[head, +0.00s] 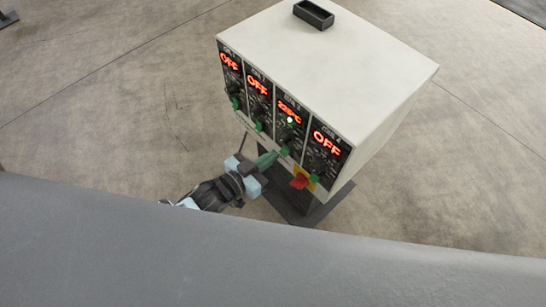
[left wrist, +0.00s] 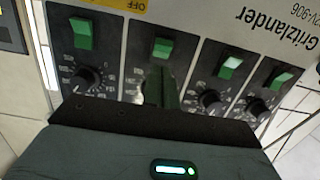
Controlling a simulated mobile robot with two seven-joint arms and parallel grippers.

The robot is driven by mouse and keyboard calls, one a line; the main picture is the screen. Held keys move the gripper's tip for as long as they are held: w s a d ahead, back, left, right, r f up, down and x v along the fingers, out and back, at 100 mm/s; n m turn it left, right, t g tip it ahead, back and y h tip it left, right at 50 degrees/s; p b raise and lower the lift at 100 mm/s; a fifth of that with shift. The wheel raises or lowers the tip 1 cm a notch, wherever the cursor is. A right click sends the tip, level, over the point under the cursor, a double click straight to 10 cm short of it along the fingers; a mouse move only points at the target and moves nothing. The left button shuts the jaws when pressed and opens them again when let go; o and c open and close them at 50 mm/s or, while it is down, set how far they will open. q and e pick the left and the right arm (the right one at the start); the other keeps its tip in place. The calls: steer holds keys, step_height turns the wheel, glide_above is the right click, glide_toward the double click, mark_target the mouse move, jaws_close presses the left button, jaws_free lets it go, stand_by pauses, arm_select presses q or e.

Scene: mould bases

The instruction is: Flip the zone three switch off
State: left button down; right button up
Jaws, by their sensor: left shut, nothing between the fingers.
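The zone three switch (head: 285,151) is a small green rocker low on the third panel of the controller's front. That panel's display (head: 289,111) reads about 225°C, and a green light glows below it. The left wrist view shows the panel upside down, with the zone three switch (left wrist: 162,47) just beyond my fingers. My left gripper (head: 270,159) is shut and empty, its green fingertips close to the switch; it also shows in the left wrist view (left wrist: 161,88). I cannot tell whether they touch it. My right gripper is out of view.
The white controller box (head: 340,55) stands on a dark base (head: 291,209). The neighbouring zone two switch (head: 259,126) and zone four switch (head: 315,178) are green too, with displays reading OFF. A red main switch (head: 299,181) sits lower right. Open floor surrounds it.

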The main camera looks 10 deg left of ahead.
arm_select(q)
steer(key=shift+w+d+f, duration=0.2)
steer(key=shift+w+f, duration=0.05)
steer(key=shift+f, duration=0.2)
steer(key=shift+w+d+f, duration=0.2)
steer(key=shift+f, duration=0.25)
steer(key=shift+w+f, duration=0.1)
